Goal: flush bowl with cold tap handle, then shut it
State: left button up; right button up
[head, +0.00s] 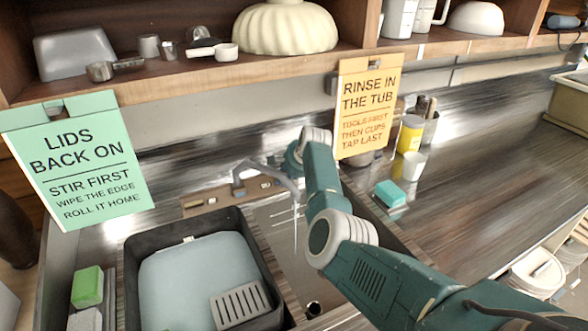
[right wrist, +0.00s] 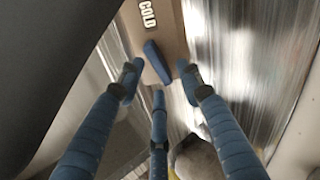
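The grey tap (head: 266,172) arches over the metal sink bowl (head: 277,262), and a thin stream of water (head: 295,228) falls from its spout. The bowl's drain (head: 313,308) shows near the bottom; my right arm hides part of the bowl's right side. In the right wrist view, the blue cold handle (right wrist: 156,62) sits beside a COLD label (right wrist: 147,14) on the tan tap plate. My right gripper (right wrist: 159,84) is open, its fingers spread close around the handle's near end; contact cannot be told. In the head view my right arm mostly hides this gripper. My left gripper is not in view.
A black tub (head: 130,272) with pale liquid and a slotted grey piece (head: 240,305) stands left of the bowl. A green sponge (head: 88,286) is farther left. A teal sponge (head: 390,194), white cup (head: 413,166) and yellow jar (head: 410,134) stand right. Signs hang from the shelf above.

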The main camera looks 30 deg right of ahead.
jog(key=v, duration=1.1)
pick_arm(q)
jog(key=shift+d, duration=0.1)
pick_arm(e)
jog(key=shift+a, duration=0.1)
